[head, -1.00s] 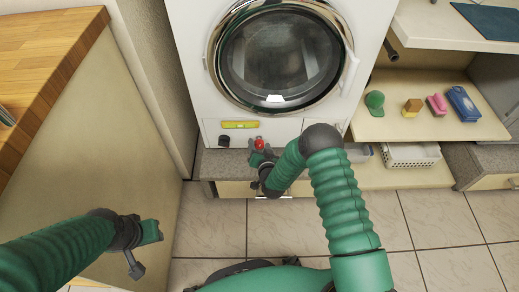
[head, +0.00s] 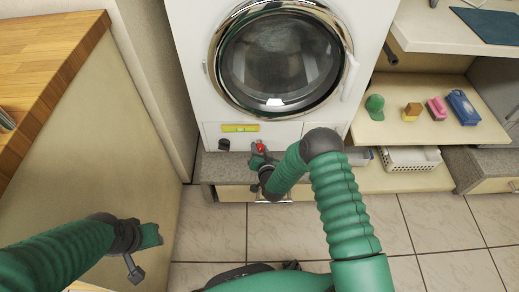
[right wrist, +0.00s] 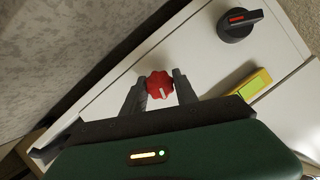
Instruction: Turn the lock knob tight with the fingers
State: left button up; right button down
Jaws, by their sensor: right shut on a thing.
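The red lock knob (head: 261,147) sits low on the front of the white washing machine (head: 290,132). In the right wrist view the knob (right wrist: 160,85) is ribbed and has a pale line on its face. My right gripper (right wrist: 160,90) is shut on the knob, with one dark finger on each side; in the head view my right gripper (head: 259,152) partly covers it. My left gripper (head: 148,242) hangs at the lower left, away from the machine, and its finger gap does not show clearly.
A black knob with a red mark (right wrist: 239,24) and a yellow level (right wrist: 254,84) are beside the red knob. A grey stone ledge (head: 225,168) lies under the machine. A shelf (head: 400,126) at right holds several small items above a white basket (head: 410,158).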

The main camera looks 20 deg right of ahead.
jog(key=shift+f, duration=0.1)
jog(key=m, duration=0.1)
jog(key=m+t+y, duration=0.1)
jog(key=m, duration=0.1)
jog(key=shift+s+d+f+y+b, duration=0.1)
jog(key=shift+d+f+y+b, duration=0.05)
jog(key=shift+y+b, duration=0.15)
jog(key=shift+f+m+t+y+b, duration=0.1)
jog(key=shift+m+t+y+b, duration=0.4)
jog(key=shift+m, duration=0.7)
jog(key=shift+f+m+t+y+b, duration=0.1)
jog(key=shift+m+t+y+b, duration=0.2)
jog(key=shift+m+t+b, duration=0.55)
jog(key=m+b, duration=0.1)
jog(key=m, duration=0.2)
jog(key=shift+f, duration=0.1)
jog(key=m+t+b, duration=0.1)
jog(key=m+b, duration=0.2)
jog(key=shift+f+m+t, duration=0.1)
jog(key=shift+m+t, duration=0.15)
jog(key=m+t+h+b, duration=0.1)
jog(key=m+b, duration=0.1)
jog(key=m, duration=0.2)
jog(key=shift+b, duration=0.3)
jog(key=shift+m+t+b, duration=0.3)
jog(key=shift+m+b, duration=0.05)
jog(key=shift+m, duration=0.35)
